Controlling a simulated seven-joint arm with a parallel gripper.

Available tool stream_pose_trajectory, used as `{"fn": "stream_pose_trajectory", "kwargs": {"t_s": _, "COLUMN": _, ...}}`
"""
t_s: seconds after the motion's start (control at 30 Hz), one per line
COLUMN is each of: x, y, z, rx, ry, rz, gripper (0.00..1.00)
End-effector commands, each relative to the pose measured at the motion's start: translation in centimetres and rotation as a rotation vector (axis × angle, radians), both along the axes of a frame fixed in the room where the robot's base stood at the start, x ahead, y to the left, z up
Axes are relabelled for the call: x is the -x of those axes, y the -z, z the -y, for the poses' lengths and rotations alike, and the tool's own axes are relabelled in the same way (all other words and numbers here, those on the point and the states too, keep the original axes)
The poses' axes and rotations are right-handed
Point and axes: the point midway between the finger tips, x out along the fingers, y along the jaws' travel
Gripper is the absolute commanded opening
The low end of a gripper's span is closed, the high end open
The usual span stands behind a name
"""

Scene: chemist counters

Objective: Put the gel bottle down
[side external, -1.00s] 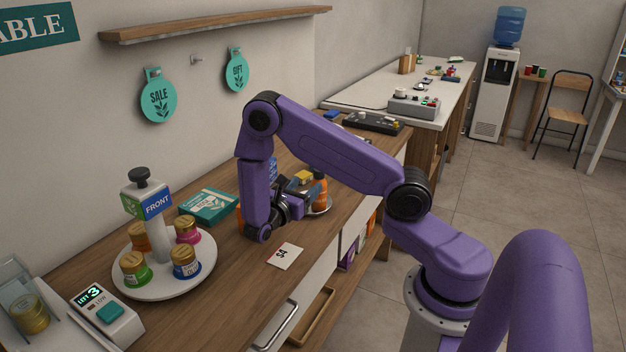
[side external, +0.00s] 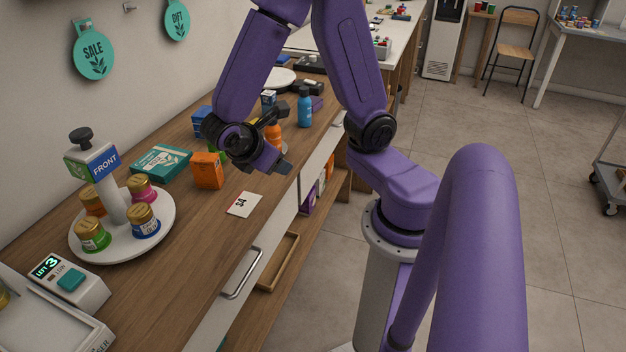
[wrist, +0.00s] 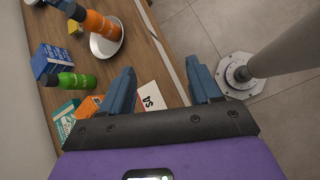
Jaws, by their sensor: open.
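No label tells me which bottle is the gel bottle. An orange bottle (wrist: 100,25) stands on a round white dish (wrist: 104,48) in the wrist view; in the side view it (side external: 273,137) is partly behind my gripper. A green bottle (wrist: 70,81) is on the counter at left in the wrist view; it is mostly hidden in the side view. A blue bottle (side external: 304,108) stands farther back on the counter. My gripper (wrist: 163,84) is open and empty above the counter's front edge, apart from the bottles.
An orange box (side external: 207,170), teal box (side external: 160,162), blue box (wrist: 50,62) and price card (side external: 244,204) lie around the gripper. A white turntable (side external: 78,242) with several jars stands at left. Bare wood (side external: 185,240) is free in front.

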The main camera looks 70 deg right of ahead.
Motion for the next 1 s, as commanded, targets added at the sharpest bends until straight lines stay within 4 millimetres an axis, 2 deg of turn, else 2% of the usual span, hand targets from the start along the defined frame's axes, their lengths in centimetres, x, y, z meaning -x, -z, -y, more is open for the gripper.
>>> {"fn": "stream_pose_trajectory", "kwargs": {"t_s": 0.03, "x": 1.3, "y": -0.4, "z": -1.0, "rx": -0.088, "ry": 0.004, "rz": 0.026, "gripper": 0.62}}
{"fn": "stream_pose_trajectory", "kwargs": {"t_s": 0.3, "x": 8.3, "y": -2.2, "z": -5.9, "rx": -0.534, "ry": 0.035, "rz": 0.081, "gripper": 0.62}}
{"fn": "stream_pose_trajectory", "kwargs": {"t_s": 0.5, "x": 11.7, "y": -3.4, "z": -7.9, "rx": -0.744, "ry": 0.056, "rz": 0.076, "gripper": 0.62}}
{"fn": "stream_pose_trajectory", "kwargs": {"t_s": 0.67, "x": 12.6, "y": -3.7, "z": -8.4, "rx": -0.796, "ry": 0.062, "rz": 0.070, "gripper": 0.62}}
{"fn": "stream_pose_trajectory", "kwargs": {"t_s": 1.0, "x": 12.6, "y": -3.7, "z": -8.4, "rx": -0.795, "ry": 0.063, "rz": 0.070, "gripper": 0.61}}
